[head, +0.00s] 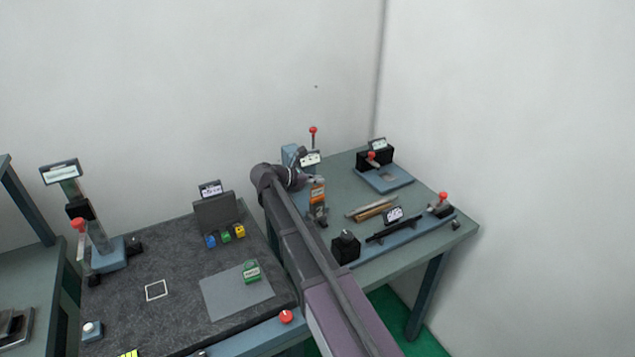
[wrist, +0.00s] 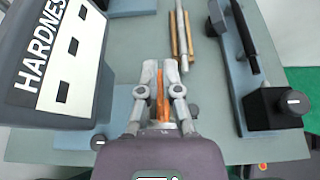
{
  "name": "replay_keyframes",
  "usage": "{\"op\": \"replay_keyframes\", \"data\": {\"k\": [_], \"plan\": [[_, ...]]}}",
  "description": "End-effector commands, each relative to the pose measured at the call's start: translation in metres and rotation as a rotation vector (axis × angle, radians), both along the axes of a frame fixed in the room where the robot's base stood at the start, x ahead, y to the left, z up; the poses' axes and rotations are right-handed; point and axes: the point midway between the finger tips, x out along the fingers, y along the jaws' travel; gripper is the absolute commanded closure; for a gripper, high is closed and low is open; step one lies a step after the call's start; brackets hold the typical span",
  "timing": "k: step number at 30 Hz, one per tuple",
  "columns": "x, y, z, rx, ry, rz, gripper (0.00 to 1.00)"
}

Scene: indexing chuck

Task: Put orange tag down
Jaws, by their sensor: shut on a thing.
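The orange tag (head: 317,190) is upright at the end of my arm, over the green-grey bench on the right in the head view. In the wrist view, the orange tag (wrist: 160,98) stands edge-on between the two fingers of my gripper (wrist: 160,68), which is shut on it. The head view cannot show clearly whether the tag touches anything beneath it. A green tag (head: 251,271) stands on a plain grey pad (head: 226,298) on the dark mat at the left.
A white-outlined square (head: 157,290) on the dark mat is empty. Blue, green and yellow pieces stand by a grey rack (head: 215,214). The hardness tester (wrist: 58,62) stands close left of my gripper. Rods (wrist: 182,38) and a knobbed black block (wrist: 275,108) are to the right.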

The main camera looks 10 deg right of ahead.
Motion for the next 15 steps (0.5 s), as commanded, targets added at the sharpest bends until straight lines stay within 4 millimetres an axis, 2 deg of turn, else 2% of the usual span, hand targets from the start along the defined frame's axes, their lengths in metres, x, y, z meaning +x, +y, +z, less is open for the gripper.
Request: {"op": "replay_keyframes", "data": {"k": [9,13,15], "plan": [[0.0000,0.0005,-0.0041,0.000,0.000,0.001,1.00],[0.0000,0.0006,-0.0028,0.000,0.000,0.001,0.58],[0.0000,0.0007,-0.0027,0.000,0.000,0.001,0.57]]}}
